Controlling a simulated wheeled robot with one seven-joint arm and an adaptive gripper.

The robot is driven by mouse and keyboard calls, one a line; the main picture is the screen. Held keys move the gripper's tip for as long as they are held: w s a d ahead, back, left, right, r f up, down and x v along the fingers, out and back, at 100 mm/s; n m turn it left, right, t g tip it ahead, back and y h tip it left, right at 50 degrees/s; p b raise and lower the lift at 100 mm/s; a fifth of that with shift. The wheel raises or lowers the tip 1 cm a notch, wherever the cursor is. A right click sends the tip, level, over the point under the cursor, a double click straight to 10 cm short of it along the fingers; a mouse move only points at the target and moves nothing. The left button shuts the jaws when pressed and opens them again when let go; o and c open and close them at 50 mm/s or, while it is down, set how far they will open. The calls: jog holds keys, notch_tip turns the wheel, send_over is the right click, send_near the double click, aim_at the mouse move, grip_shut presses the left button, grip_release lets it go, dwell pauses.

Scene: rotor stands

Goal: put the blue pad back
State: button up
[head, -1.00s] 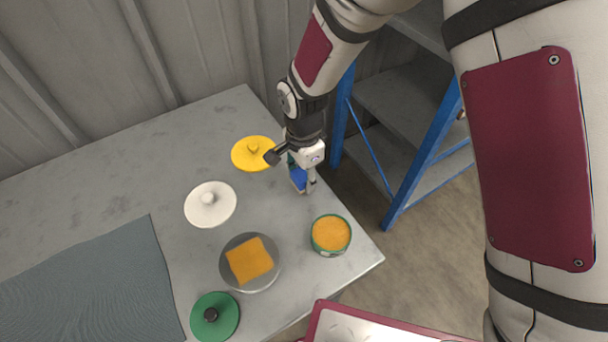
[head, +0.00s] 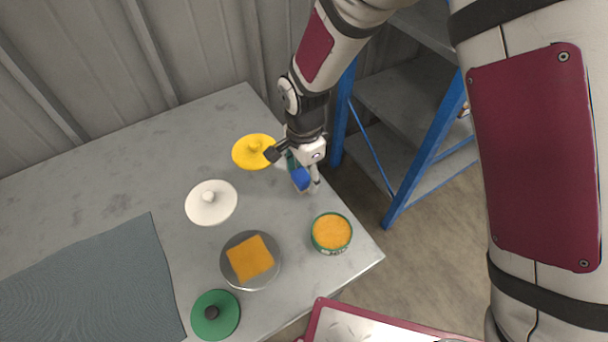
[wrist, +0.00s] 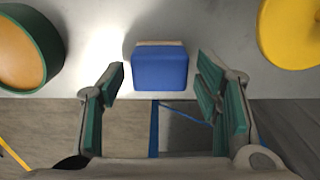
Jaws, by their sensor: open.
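The blue pad (wrist: 160,68) is a small blue block with a thin tan layer along its far side. In the wrist view it sits just ahead of and between my open fingers, with gaps on both sides. My gripper (wrist: 162,82) has green-lined fingers and does not grip the pad. In the head view my gripper (head: 302,172) is low over the table's right part, and the blue pad (head: 301,179) shows partly, the rest hidden by the gripper. I cannot tell whether the pad touches the table.
The grey table (head: 120,180) carries yellow (head: 254,151), white (head: 211,203) and green (head: 215,315) knobbed discs. A round grey dish (head: 262,282) holds an orange square (head: 250,259). A green tin (head: 332,233) has an orange top. A blue-framed rack (head: 425,160) stands right of the table.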

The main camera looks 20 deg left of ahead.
aim_at(304, 174)
notch_tip(304, 174, up, 11)
jog(key=shift+p, duration=0.45)
jog(key=s+d+r+n+t, duration=0.1)
jog(key=s+d+r+n, duration=0.2)
jog(key=d+r, duration=1.35)
jog(key=s+d+r+n+t, duration=0.1)
jog(key=s+d+n, duration=0.4)
jog(key=s+d, duration=1)
jog(key=shift+s+d+r+t, duration=0.2)
jog(key=shift+s+r+t, duration=0.1)
jog(key=shift+s, duration=0.8)
